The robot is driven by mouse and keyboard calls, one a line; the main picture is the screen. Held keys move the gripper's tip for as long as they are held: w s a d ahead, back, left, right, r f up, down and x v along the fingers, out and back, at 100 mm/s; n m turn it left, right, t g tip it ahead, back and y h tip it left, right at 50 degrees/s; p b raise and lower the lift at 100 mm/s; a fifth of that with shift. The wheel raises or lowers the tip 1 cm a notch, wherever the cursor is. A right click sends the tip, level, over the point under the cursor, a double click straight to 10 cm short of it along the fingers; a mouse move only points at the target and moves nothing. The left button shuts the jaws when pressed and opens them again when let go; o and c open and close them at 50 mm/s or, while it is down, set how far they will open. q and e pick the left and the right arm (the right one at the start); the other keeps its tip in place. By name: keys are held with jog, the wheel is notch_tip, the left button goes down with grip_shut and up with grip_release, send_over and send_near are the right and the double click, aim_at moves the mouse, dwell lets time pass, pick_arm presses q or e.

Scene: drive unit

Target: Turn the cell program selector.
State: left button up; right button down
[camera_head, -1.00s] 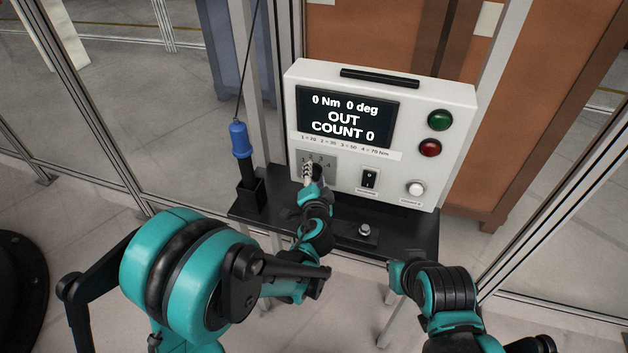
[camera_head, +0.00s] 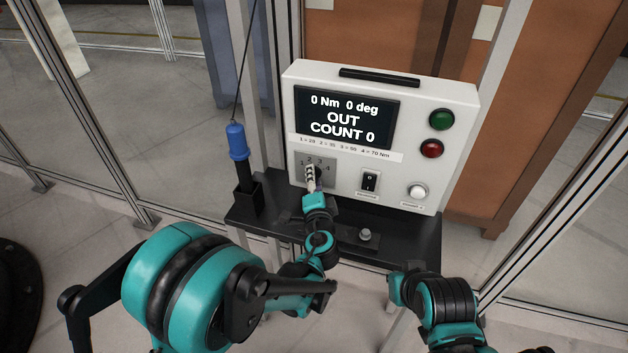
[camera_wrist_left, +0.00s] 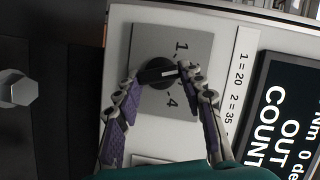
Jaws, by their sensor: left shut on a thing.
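The cell program selector (camera_wrist_left: 157,76) is a black knob on a grey square plate, marked with numbers from 1 to 4, on the lower left of the white control box (camera_head: 450,97). In the left wrist view its bar handle lies between my left fingertips, and the fingers partly cover the numbers. My left gripper (camera_head: 311,173) is shut on the knob; it also shows in the left wrist view (camera_wrist_left: 158,74). My right arm shows at the lower right of the head view, and its fingers cannot be made out.
A blue-handled tool (camera_head: 238,141) stands in a holder on the black shelf (camera_head: 400,235).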

pick_arm(q)
jog(key=o, duration=1.2)
jog(key=shift+c, duration=0.2)
jog(key=s+r, duration=0.1)
jog(key=s, duration=1.1)
jog(key=shift+d+r, duration=0.3)
jog(key=shift+d, duration=0.05)
jog(key=shift+w, duration=0.1)
